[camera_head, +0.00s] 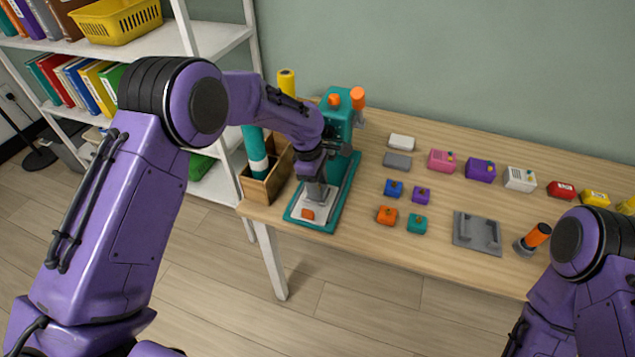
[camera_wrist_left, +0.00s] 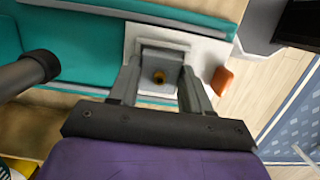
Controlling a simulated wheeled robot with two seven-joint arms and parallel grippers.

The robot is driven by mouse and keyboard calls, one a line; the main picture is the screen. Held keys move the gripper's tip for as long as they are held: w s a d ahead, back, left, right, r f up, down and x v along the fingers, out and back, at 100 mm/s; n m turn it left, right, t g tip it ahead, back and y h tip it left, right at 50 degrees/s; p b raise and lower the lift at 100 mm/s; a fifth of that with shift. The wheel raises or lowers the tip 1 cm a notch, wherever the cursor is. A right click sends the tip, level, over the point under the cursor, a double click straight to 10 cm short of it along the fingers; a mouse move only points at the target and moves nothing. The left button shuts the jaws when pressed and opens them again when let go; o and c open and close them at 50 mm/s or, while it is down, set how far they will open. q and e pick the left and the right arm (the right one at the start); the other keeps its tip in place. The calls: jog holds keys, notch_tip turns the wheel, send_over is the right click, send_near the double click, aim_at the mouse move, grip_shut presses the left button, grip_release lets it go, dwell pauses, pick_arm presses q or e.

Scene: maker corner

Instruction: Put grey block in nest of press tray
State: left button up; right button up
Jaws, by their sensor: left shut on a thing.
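My left gripper (camera_head: 316,195) reaches down over the teal press (camera_head: 340,118) and its tray. In the left wrist view its two grey fingers (camera_wrist_left: 160,88) are shut on the grey block (camera_wrist_left: 158,64), which shows a small brass-coloured spot on top. The press tray (camera_wrist_left: 206,47) is a pale plate with an orange tab (camera_wrist_left: 221,80), and the block is over its middle. The fingers and block hide the nest, so I cannot tell whether the block is seated or just above it. The tab also shows in the head view (camera_head: 307,214). My right gripper is out of view.
A wooden box (camera_head: 266,180) with rolls stands left of the press. To the right are small coloured blocks (camera_head: 387,215), larger blocks along the back (camera_head: 480,170), a grey fixture (camera_head: 477,233) and an orange-handled tool (camera_head: 535,238). The table's front edge is close to the press.

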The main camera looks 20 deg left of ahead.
pick_arm(q)
jog(key=o, duration=1.2)
jog(key=shift+f, duration=0.15)
jog(key=shift+c, duration=0.2)
notch_tip(320, 180, up, 12)
jog(key=a, duration=0.2)
jog(key=shift+b, duration=0.3)
jog(key=shift+a, duration=0.1)
